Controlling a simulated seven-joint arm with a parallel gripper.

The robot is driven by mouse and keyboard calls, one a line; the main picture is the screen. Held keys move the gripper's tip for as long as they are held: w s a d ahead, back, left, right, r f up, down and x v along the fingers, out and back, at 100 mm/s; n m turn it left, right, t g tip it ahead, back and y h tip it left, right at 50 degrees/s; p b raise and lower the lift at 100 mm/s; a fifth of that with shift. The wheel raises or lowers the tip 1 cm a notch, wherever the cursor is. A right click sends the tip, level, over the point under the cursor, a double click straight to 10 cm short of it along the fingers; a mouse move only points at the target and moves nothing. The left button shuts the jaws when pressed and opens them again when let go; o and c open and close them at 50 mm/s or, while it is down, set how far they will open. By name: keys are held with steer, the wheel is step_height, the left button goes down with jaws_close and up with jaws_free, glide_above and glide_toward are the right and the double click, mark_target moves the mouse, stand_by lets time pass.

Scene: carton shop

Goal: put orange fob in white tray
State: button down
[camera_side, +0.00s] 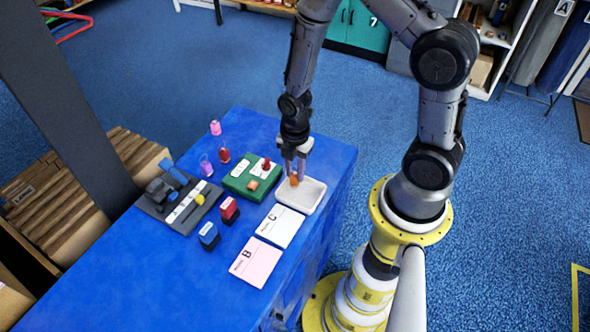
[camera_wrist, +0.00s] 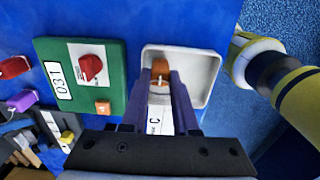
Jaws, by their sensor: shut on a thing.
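The orange fob (camera_side: 294,180) is between the fingertips of my gripper (camera_side: 296,170), which is shut on it. In the wrist view the fob (camera_wrist: 160,69) shows at the tips of my gripper (camera_wrist: 165,84). The white tray (camera_side: 310,196) lies near the table's right edge; its rim also shows in the wrist view (camera_wrist: 212,78). The fob is over the left part of the tray. I cannot tell whether it touches the tray floor. The tray looks otherwise empty.
A green board (camera_side: 240,186) with a red knob (camera_wrist: 91,67) and an orange block (camera_wrist: 103,107) is left of the tray. White card C (camera_side: 274,226) and pink card B (camera_side: 255,262) lie in front. Red (camera_side: 229,211) and blue (camera_side: 208,236) blocks stand nearby.

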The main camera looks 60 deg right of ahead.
steer(key=shift+f, duration=0.1)
steer(key=c, duration=0.7)
jaws_free()
step_height(320, 180, up, 13)
step_height(320, 180, up, 12)
steer(key=m+t, duration=0.3)
steer(key=m, duration=0.6)
glide_above(295, 174)
steer(key=s+a, duration=0.2)
steer(key=s, duration=0.3)
steer(key=s+r+m+t, duration=0.1)
steer(key=s+m, duration=0.1)
steer(key=m, duration=0.1)
steer(key=s+a+r+m, duration=0.1)
steer(key=s+r+m, duration=0.1)
steer(key=s+m, duration=0.1)
steer(key=s+r+m+t, duration=0.1)
steer(key=s+r+m, duration=0.1)
steer(key=m, duration=0.1)
steer(key=shift+s+a+r+t, duration=0.15)
steer(key=shift+s+r+t, duration=0.1)
steer(key=shift+s+t, duration=0.1)
